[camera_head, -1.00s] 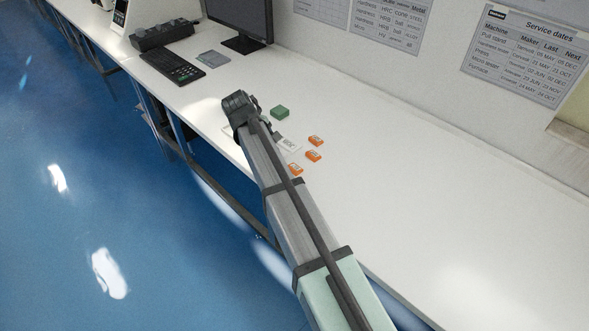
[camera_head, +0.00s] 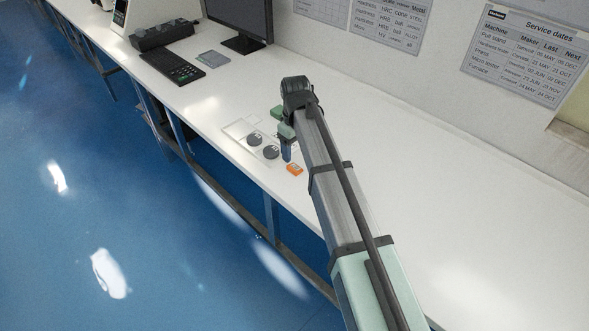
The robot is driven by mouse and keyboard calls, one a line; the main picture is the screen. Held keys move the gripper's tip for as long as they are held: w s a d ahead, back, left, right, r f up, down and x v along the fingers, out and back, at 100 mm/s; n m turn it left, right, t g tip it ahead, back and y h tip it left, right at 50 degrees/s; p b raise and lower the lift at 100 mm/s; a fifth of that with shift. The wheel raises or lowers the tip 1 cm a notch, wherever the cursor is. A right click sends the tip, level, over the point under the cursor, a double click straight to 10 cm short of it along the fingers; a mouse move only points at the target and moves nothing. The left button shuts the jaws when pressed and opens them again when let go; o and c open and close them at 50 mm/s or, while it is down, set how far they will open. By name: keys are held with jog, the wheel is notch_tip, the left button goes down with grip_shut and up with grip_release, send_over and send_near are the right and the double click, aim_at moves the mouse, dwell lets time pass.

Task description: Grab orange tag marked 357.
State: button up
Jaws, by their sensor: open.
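One orange tag (camera_head: 295,169) lies flat on the white bench, just in front of my arm; its number is too small to read. The other orange tags are hidden behind my arm. My gripper (camera_head: 287,158) points down above the bench, a little behind and left of the visible tag. It is open, and I see nothing held in it. Whether its fingertips touch the bench I cannot tell.
Two dark round discs (camera_head: 262,146) sit on a pale plate left of my gripper. A green block (camera_head: 277,112) is partly hidden behind the arm. A keyboard (camera_head: 172,67) and monitor (camera_head: 240,20) stand farther back. The bench (camera_head: 440,220) is clear to the right.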

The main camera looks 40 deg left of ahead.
aim_at(296, 168)
jog(key=shift+d+f, duration=0.1)
jog(key=shift+f, duration=3.4)
jog(key=shift+c, duration=0.4)
jog(key=c, duration=1)
